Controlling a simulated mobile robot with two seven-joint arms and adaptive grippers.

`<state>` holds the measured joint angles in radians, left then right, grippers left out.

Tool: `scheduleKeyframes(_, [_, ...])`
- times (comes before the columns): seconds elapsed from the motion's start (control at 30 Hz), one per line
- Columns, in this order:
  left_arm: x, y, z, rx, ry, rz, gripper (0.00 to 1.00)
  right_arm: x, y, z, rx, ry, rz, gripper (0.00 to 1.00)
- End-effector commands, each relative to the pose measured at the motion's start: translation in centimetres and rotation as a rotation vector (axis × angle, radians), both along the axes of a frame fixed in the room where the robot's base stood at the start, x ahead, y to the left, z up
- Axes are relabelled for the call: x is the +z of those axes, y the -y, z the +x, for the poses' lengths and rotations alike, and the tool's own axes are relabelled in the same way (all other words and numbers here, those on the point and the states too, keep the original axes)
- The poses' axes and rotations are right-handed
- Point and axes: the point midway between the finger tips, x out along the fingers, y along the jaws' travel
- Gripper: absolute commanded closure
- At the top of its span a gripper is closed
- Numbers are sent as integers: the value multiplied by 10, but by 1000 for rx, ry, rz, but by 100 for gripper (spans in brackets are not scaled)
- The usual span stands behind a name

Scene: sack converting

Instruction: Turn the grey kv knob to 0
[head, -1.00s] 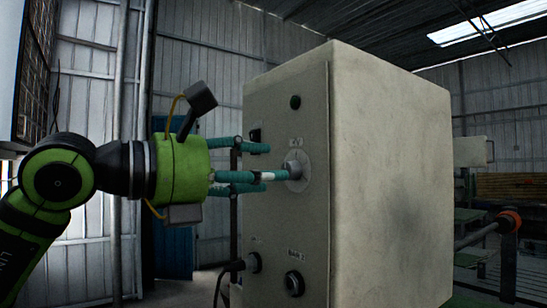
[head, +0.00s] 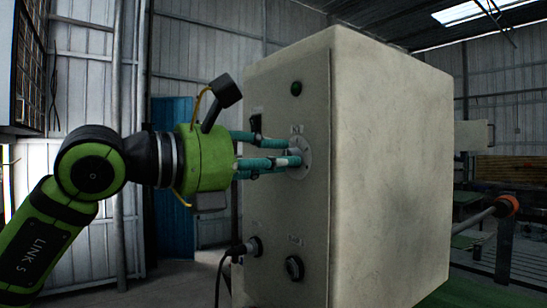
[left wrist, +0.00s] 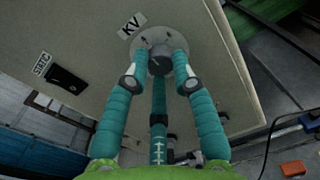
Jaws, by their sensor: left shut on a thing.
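The grey kv knob (left wrist: 160,62) sits on a round pale dial plate under a "KV" label in the left wrist view. In the head view the dial plate (head: 307,160) shows on the front panel, with the knob mostly hidden behind the fingers. My left gripper (head: 292,158) has its teal fingers around the knob and is shut on it. In the left wrist view the fingertips of the left gripper (left wrist: 158,70) flank the knob, with another finger below. The dial's markings are too small to read. My right gripper is not in view.
The knob is on a large cream cabinet (head: 390,170). A black switch (left wrist: 67,79) by a "STATIC" label, a green lamp (head: 296,88), a plugged cable (head: 236,250) and a lower dark knob (head: 294,267) share the panel. Open room lies left of the cabinet.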

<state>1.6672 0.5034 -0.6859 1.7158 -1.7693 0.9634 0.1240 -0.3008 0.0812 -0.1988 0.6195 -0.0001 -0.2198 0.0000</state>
Motion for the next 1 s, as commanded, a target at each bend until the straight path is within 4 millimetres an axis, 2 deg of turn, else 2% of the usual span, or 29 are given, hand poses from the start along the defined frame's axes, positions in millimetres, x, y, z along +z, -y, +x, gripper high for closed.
scheduleKeyframes(0.63, [1,0,-1,-1,-38,-37,100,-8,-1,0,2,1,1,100])
scheduleKeyframes(1.0, [-2,-1,-1,-1,-234,-183,100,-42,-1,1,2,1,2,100])
